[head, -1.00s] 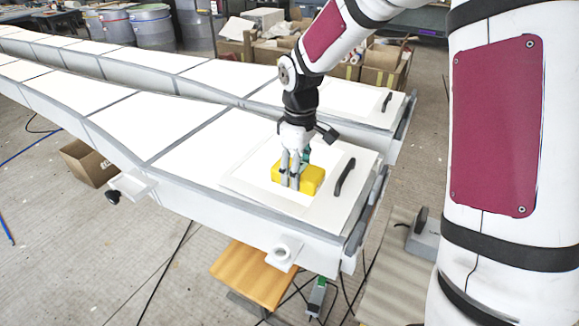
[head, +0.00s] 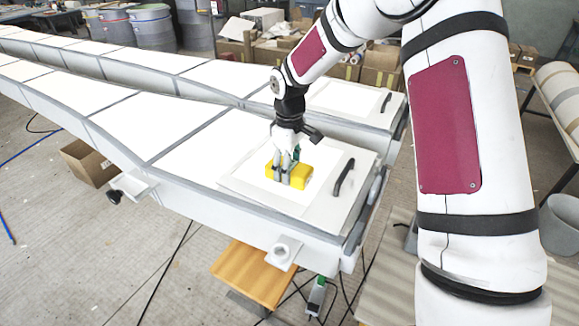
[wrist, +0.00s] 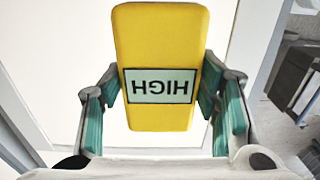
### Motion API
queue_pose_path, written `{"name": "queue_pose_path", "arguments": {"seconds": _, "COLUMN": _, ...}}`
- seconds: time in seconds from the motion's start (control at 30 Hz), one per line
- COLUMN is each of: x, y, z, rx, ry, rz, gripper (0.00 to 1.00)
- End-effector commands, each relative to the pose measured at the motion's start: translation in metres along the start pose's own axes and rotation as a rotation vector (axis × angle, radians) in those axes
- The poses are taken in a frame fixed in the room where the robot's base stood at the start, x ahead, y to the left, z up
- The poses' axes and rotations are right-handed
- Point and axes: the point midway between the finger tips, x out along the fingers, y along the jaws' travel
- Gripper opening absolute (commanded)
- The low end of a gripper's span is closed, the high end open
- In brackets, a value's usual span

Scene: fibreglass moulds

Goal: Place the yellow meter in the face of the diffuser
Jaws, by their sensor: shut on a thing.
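The yellow meter (head: 302,177) is a boxy yellow block held in my gripper (head: 283,181). In the wrist view the meter (wrist: 160,45) shows a pale green display reading "HIGH", upside down, with a green-padded finger on each side. The diffuser appears to be the square white framed panel (head: 322,207) on the near end of the long mould, with a bright inner face. The meter is over that inner face in the head view. I cannot tell whether it touches the face. The fingers hide part of the meter.
A black handle (head: 344,178) stands up on the panel's right side. A second long mould (head: 200,75) runs behind. A wooden stool (head: 252,272) and cables are below the near end. Cardboard boxes (head: 383,68) and drums (head: 152,28) stand at the back.

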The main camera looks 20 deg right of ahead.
Motion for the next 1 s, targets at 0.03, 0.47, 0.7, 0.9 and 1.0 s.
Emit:
{"name": "queue_pose_path", "arguments": {"seconds": 0.03, "x": 0.001, "y": 0.000, "z": 0.000, "rx": 0.000, "ry": 0.000, "rz": 0.000, "gripper": 0.23}}
{"name": "queue_pose_path", "arguments": {"seconds": 0.47, "x": 0.002, "y": 0.000, "z": 0.000, "rx": 0.000, "ry": 0.000, "rz": 0.000, "gripper": 0.76}}
{"name": "queue_pose_path", "arguments": {"seconds": 0.7, "x": -0.014, "y": 0.001, "z": -0.001, "rx": 0.001, "ry": 0.002, "rz": 0.003, "gripper": 0.76}}
{"name": "queue_pose_path", "arguments": {"seconds": 0.9, "x": -0.053, "y": 0.001, "z": -0.001, "rx": 0.002, "ry": 0.003, "rz": 0.004, "gripper": 0.76}}
{"name": "queue_pose_path", "arguments": {"seconds": 1.0, "x": -0.074, "y": 0.002, "z": -0.001, "rx": 0.000, "ry": 0.003, "rz": 0.004, "gripper": 0.76}}
